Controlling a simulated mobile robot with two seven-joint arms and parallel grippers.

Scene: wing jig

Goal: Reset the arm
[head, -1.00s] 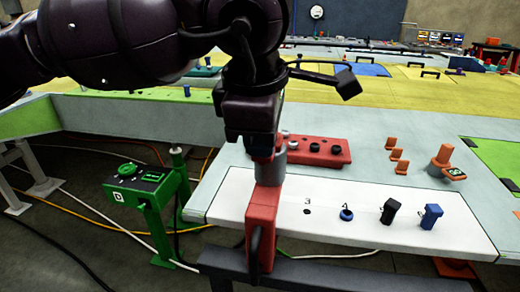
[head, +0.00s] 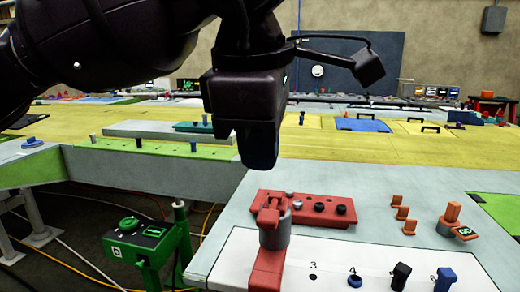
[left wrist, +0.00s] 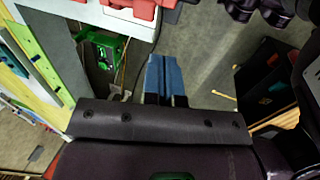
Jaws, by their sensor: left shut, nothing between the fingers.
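My left gripper (head: 258,158) hangs from the dark left arm in the upper middle of the head view, fingers pointing down. It is shut and empty, above the far-left part of the work table and apart from the red clamp below it. In the left wrist view its blue-grey fingers (left wrist: 165,75) lie together with nothing between them. The red clamp (head: 268,262) with its grey cylinder stands at the left edge of the white panel (head: 330,270). My right gripper is not in view.
A red block with black knobs (head: 318,208) lies behind the clamp. Black and blue pieces (head: 400,275) stand on the white panel. Orange parts (head: 450,213) stand at right. A green control box (head: 143,240) stands at left, beside the table. Open floor shows between.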

